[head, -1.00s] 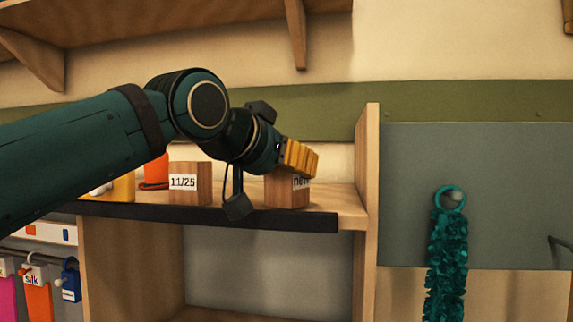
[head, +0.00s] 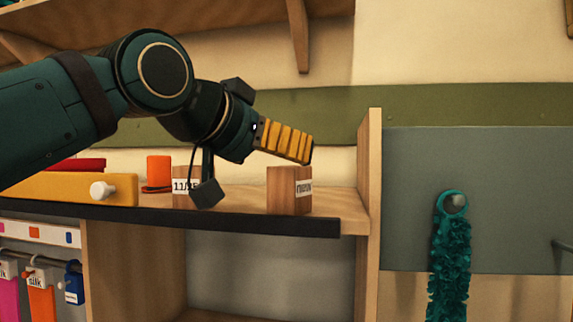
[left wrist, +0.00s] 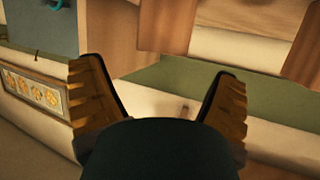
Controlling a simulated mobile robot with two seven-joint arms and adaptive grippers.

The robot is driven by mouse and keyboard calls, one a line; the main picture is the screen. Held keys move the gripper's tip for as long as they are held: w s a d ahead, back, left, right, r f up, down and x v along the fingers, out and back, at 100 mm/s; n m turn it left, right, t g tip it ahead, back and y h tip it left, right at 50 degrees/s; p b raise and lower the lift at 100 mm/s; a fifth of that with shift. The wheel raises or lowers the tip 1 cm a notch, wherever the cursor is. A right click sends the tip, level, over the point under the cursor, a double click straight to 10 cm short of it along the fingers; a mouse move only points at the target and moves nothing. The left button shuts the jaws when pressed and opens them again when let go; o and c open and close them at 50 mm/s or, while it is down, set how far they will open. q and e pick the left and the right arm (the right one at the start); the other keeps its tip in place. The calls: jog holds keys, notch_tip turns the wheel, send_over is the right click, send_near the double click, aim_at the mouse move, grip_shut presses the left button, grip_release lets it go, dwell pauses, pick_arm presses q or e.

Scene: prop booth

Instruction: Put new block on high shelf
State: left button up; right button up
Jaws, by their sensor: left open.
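The new block (head: 281,193), a brown wooden cube with a white label whose lettering is blurred, sits upright on the wooden shelf (head: 335,200) near its right upright. My left gripper (head: 305,155) is just above the block and apart from it, its yellow ribbed fingers pointing right and slightly down. In the left wrist view the two fingers (left wrist: 158,88) are spread with nothing between them. A higher shelf (head: 190,10) on brackets runs along the top of the head view. My right gripper is not in view.
An orange item (head: 158,172) and a yellow piece with a white knob (head: 60,188) are further left. A grey panel (head: 480,180) with a hanging teal garland (head: 449,250) is at right.

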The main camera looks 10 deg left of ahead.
pick_arm(q)
jog(key=v, duration=0.7)
dwell(0.4)
